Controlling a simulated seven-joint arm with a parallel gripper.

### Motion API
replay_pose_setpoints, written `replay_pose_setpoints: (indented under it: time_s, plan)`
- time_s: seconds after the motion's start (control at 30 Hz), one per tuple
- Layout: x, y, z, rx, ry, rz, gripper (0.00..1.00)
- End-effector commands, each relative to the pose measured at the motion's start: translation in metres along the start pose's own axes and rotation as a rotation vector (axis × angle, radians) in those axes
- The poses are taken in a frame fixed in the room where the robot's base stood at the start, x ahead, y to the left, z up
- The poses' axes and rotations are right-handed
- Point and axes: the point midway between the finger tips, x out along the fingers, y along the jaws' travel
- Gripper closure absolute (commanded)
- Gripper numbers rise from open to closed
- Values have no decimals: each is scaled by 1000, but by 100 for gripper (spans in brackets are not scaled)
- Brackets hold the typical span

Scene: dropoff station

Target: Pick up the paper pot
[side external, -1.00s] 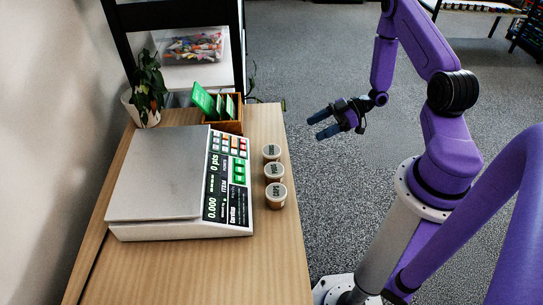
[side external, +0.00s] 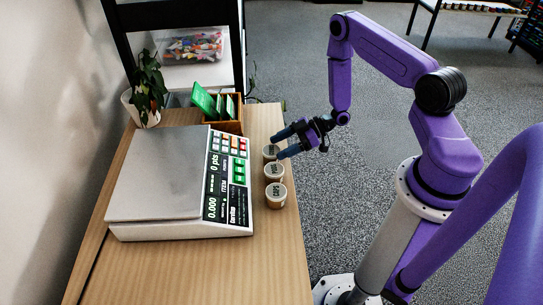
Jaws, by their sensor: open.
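Three small pots with pale lids and dark lettering stand in a row along the table's right edge: a far pot (side external: 268,152), a middle pot (side external: 274,173) and a near pot (side external: 276,196). The near lid seems to read "CAPS". The other labels are too small to read surely, so I cannot tell which is the paper pot. My gripper (side external: 279,145) is open, its two blue fingers pointing left. It is at the far pot and overlaps its right side in the picture. I cannot tell whether it touches the pot. Nothing shows held between the fingers.
A large scale (side external: 158,180) with a keypad fills the table left of the pots. A wooden box (side external: 232,127) with green cards stands behind, and a potted plant (side external: 147,90) at back left. The table (side external: 230,275) is clear in front.

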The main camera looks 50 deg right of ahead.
Motion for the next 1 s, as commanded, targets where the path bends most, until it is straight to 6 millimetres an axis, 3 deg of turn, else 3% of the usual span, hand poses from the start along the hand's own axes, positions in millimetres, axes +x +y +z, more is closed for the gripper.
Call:
replay_pose_setpoints:
  time_s: [0.23, 0.57, 0.7, 1.0]
  plan:
    - [36, -2, 0, -2, -1, -5, 33]
    - [42, -1, 0, 0, 0, -1, 33]
    - [42, -1, 0, 0, 0, -1, 69]
    - [42, 0, -1, -1, 0, -1, 70]
